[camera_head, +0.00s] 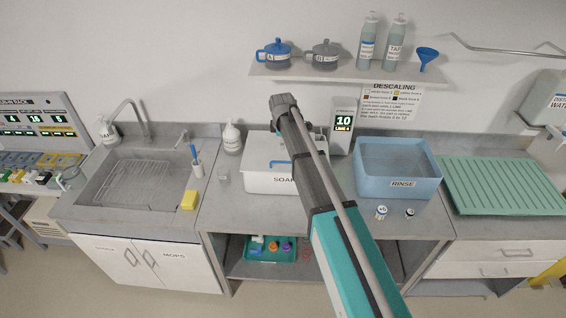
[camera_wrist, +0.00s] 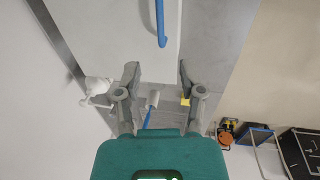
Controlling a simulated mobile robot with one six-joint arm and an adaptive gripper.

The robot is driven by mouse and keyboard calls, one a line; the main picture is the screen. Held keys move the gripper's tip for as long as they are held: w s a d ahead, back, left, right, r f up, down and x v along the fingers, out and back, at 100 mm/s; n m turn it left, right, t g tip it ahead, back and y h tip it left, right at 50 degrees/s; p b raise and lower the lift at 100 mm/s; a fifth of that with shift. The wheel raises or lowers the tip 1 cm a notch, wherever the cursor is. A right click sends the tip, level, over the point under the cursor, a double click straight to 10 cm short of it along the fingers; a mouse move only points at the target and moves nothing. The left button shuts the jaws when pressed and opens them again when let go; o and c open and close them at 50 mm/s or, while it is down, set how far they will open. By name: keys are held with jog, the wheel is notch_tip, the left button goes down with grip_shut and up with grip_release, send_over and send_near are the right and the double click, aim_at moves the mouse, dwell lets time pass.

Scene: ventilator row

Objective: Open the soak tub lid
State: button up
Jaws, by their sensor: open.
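The soak tub (camera_head: 258,183) is a white box on the steel counter, its label partly hidden behind my arm. Its pale lid (camera_head: 262,148) lies flat on top and looks closed. A blue handle (camera_head: 279,162) shows at the lid's front, partly covered by my arm. In the wrist view, the lid (camera_wrist: 120,30) fills the upper middle and the blue handle (camera_wrist: 161,25) enters from the top edge. My gripper (camera_wrist: 158,76) is open and empty, its fingers apart, with the handle ahead of the gap. In the head view, I cannot make out the fingers.
Left of the tub are a white bottle (camera_head: 231,138), a sink (camera_head: 130,178) and a yellow sponge (camera_head: 189,200). A blue rinse tub (camera_head: 398,187) stands to the right, with two small jars (camera_head: 381,212) in front. A shelf (camera_head: 340,75) hangs above.

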aim_at(283, 162)
jog(key=shift+w+f+b, duration=0.4)
jog(key=shift+f+b, duration=1.45)
jog(key=shift+f, duration=0.1)
jog(key=shift+w+f+b, duration=0.35)
jog(key=shift+f+b, duration=1.5)
jog(key=shift+f, duration=0.1)
jog(key=shift+w+f+b, duration=0.4)
jog(key=shift+f+b, duration=1.45)
jog(key=shift+f, duration=0.1)
grip_shut()
